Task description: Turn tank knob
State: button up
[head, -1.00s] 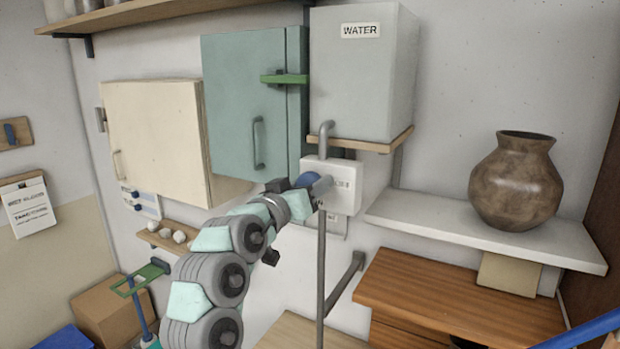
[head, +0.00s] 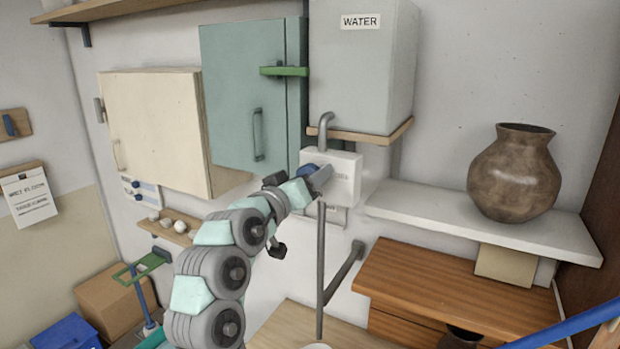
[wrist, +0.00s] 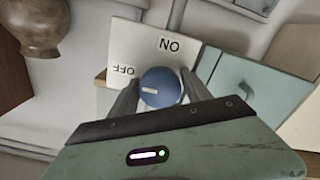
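The tank knob (wrist: 161,88) is round and blue with a white mark, which points left in the wrist view. It sits on a white box (head: 345,172) under the grey water tank (head: 362,75). The box bears an ON label (wrist: 169,45) and an OFF label (wrist: 124,70). In the head view the knob (head: 307,171) is partly hidden by my gripper (head: 318,180). In the wrist view my gripper's two fingers (wrist: 160,84) stand close against opposite sides of the knob, with no clear gap.
A teal cabinet (head: 250,100) and a cream cabinet (head: 150,130) hang left of the tank. A brown vase (head: 514,180) stands on a white shelf (head: 470,222) at right. A wooden worktop (head: 450,285) lies below. A grey pipe (head: 321,265) runs down below the box.

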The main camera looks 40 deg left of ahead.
jog(key=shift+o, duration=1.4)
jog(key=b+v, duration=0.3)
jog(key=v, duration=0.8)
